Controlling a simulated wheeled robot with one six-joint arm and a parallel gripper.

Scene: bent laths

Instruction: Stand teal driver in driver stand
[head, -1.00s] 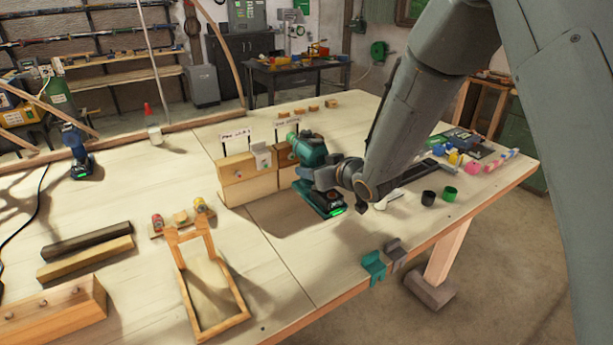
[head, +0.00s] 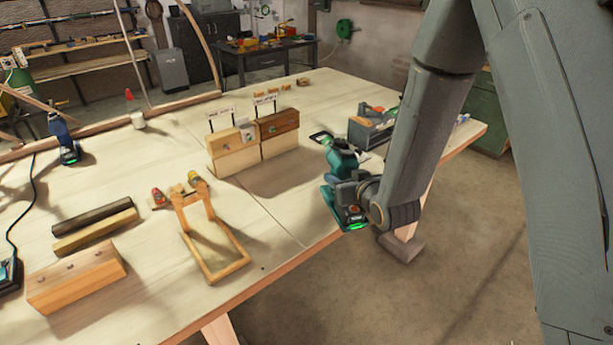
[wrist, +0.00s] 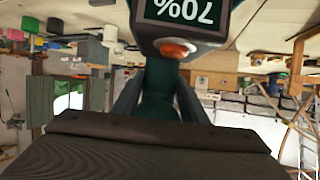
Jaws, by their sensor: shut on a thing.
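The teal driver (head: 341,158) is in my gripper (head: 350,190), held at the table's front right edge in the head view. Its battery base with a green light hangs at the bottom. In the wrist view, my gripper (wrist: 160,103) is shut around the driver's teal grip (wrist: 161,78), and the battery display above reads 70%. A light wooden open frame (head: 224,272) with two raised posts stands to the left on the table, apart from the driver. It looks like the driver stand, but I cannot be sure. My gripper's fingertips are mostly hidden in the head view.
Two stacked wooden blocks (head: 236,160) with label signs stand behind and left of the driver. A grey toolbox (head: 370,135) is behind it. A blue driver (head: 66,140) stands at the far left. Dark and light bars (head: 95,231) and a wooden block (head: 75,280) lie left of the frame.

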